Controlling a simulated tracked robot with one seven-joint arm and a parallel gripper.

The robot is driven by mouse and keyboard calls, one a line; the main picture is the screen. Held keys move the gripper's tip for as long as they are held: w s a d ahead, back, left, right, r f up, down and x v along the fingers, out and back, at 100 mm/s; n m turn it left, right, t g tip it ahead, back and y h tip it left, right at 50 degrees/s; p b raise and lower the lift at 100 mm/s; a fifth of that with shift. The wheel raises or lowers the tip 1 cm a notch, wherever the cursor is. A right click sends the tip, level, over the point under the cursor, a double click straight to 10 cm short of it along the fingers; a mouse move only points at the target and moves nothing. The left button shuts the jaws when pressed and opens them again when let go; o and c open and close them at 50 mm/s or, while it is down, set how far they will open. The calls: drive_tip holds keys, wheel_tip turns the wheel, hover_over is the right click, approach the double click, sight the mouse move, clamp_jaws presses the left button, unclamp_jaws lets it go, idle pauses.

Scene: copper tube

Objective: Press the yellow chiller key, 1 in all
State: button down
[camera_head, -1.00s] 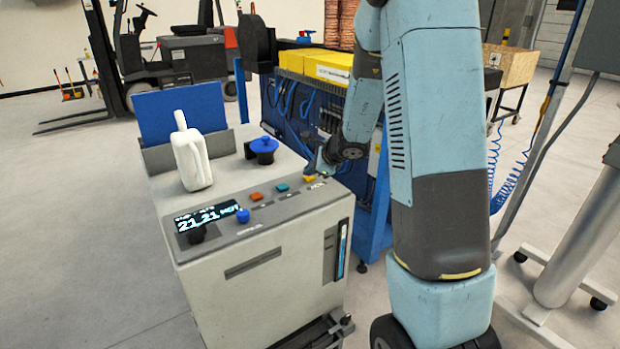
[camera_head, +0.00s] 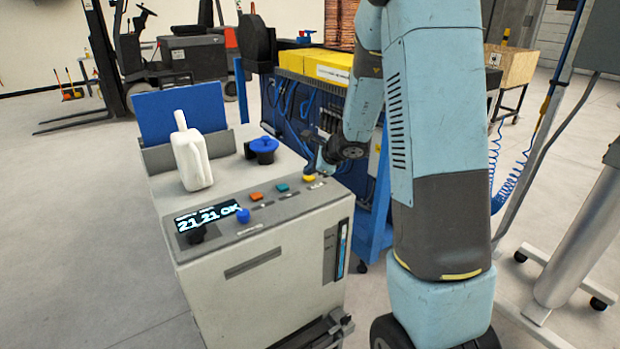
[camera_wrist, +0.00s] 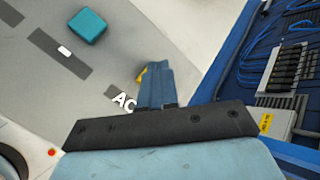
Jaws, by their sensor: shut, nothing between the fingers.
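The chiller (camera_head: 270,275) is a pale grey cabinet with a sloped key panel. Its yellow key (camera_head: 309,178) is at the right end of a row with a teal key (camera_head: 282,188) and an orange key (camera_head: 256,196). My gripper (camera_head: 321,168) is shut and empty, just above and right of the yellow key. In the wrist view the shut fingers (camera_wrist: 155,84) hide most of the yellow key (camera_wrist: 141,75); I cannot tell there whether they touch. The display (camera_head: 208,215) reads 21.21 OK.
A white jug (camera_head: 191,155) and a blue-capped filler (camera_head: 263,147) stand on the chiller top. A blue bench (camera_head: 310,115) with cables stands close behind.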

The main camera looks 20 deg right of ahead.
sight(311, 178)
drive_tip(key=shift+r, duration=0.45)
drive_tip(key=shift+r, duration=2.5)
